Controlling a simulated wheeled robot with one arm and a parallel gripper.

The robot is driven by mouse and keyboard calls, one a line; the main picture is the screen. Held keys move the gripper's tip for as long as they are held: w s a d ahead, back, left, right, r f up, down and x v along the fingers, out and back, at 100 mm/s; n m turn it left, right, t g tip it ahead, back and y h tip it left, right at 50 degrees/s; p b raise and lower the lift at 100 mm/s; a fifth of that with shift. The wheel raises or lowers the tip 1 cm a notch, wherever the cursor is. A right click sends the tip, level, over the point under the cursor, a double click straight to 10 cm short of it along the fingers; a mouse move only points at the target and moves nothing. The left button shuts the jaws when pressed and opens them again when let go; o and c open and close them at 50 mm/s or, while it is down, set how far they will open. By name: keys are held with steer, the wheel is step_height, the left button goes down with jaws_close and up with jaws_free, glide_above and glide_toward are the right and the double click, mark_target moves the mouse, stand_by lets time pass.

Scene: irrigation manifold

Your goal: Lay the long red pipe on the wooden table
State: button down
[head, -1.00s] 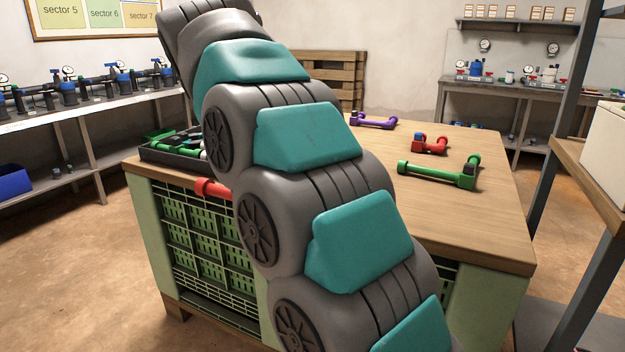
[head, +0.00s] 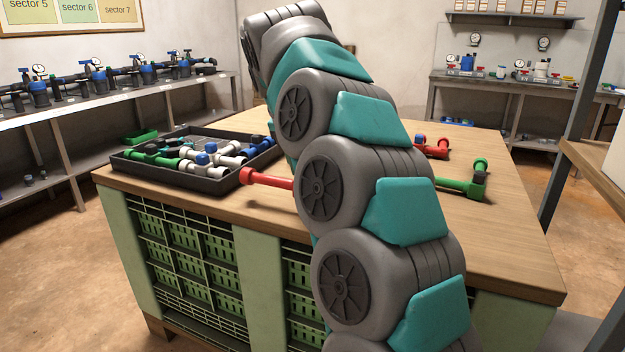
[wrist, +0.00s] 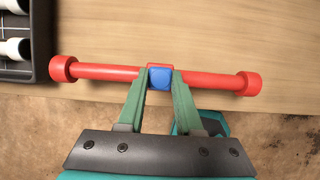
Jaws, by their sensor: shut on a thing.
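The long red pipe (wrist: 105,72) has wide red end caps and a blue-faced part at its middle. My gripper (wrist: 160,78) is shut on it at that middle part, with a green finger on either side. In the wrist view the pipe lies crosswise over the front edge of the wooden table (wrist: 200,35); I cannot tell whether it touches the top. In the head view one end of the red pipe (head: 268,179) shows left of my arm, over the tabletop near the tray. My gripper and the rest of the pipe are hidden there by my arm.
A black tray (head: 205,186) of mixed pipe parts stands on the table's left. A green pipe (head: 462,186) and a shorter red pipe (head: 432,151) lie on the right. Bare wood shows along the front right. Green crates (head: 180,235) sit below the tabletop.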

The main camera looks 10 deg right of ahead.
steer(key=shift+w+d+f, duration=0.1)
steer(key=shift+w+d, duration=0.15)
steer(key=shift+d, duration=0.35)
steer(key=shift+w+d, duration=0.2)
steer(key=shift+d, duration=0.4)
steer(key=shift+f+b, duration=0.4)
steer(key=shift+f, duration=1.4)
steer(key=c, duration=0.6)
jaws_free()
steer(key=p+v, duration=0.2)
steer(key=v, duration=1)
